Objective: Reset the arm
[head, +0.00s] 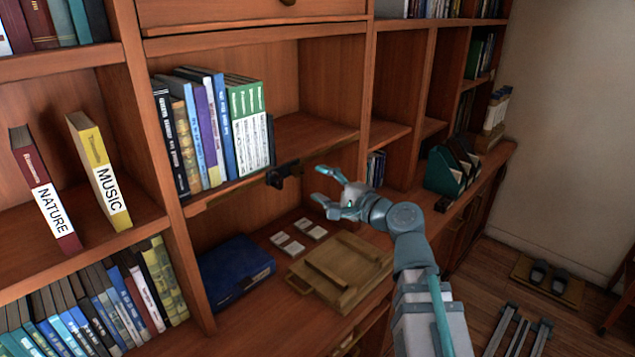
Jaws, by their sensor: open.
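My gripper (323,185) is at the end of my grey and teal arm, in the middle of the head view. Its fingers are open, point left and have nothing between them. It is in front of the bookcase (270,195), above the wooden tray on the lower counter. A small black object (283,174) sits at the shelf edge just left of the fingertips; I cannot tell what it is or whether the gripper touches it.
Left shelves hold books, with a NATURE book (47,190) and a MUSIC book (99,171) upright. A blue box (236,268), white cards (287,243) and a wooden tray (340,272) lie on the counter. A teal holder (445,172) stands right. Floor shows at right.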

